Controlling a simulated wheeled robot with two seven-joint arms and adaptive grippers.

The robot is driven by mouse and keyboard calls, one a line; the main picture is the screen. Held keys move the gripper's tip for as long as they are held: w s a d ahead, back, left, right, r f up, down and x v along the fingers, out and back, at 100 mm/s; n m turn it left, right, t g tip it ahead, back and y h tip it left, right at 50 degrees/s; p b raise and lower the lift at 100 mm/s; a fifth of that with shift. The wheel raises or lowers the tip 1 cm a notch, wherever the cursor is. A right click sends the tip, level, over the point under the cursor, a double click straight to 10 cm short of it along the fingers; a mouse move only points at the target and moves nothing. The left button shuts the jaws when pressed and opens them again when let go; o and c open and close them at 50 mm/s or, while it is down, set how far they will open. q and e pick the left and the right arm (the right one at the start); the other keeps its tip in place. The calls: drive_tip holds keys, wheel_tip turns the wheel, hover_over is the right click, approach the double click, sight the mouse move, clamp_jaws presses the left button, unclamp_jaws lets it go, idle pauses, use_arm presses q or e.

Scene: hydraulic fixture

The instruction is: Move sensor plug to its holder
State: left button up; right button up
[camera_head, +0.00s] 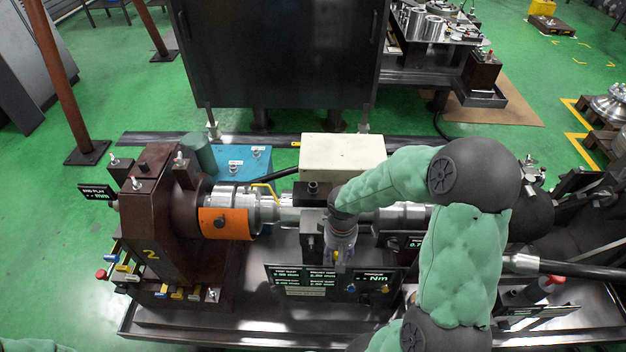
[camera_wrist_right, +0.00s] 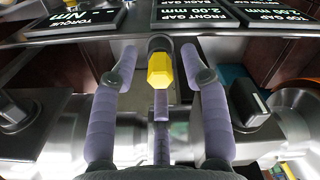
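A yellow hexagonal plug (camera_wrist_right: 160,70) with a dark round end shows in the right wrist view, just below the display panels; I take it to be the sensor plug. My right gripper (camera_wrist_right: 160,58) has its two grey-purple fingers spread either side of it, with a visible gap on each side. In the head view my right gripper (camera_head: 338,258) points down at the middle of the fixture, just above the display panel, and its arm hides part of the shaft. My left gripper is out of view. I cannot tell which part is the plug's holder.
The display panel (camera_head: 304,279) and a torque display (camera_head: 374,284) stand at the fixture's front. An orange band (camera_head: 226,223) wraps the shaft beside the brown bearing stand (camera_head: 166,225).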

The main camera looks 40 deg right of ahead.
wheel_tip(320, 180, up, 12)
idle(0.6)
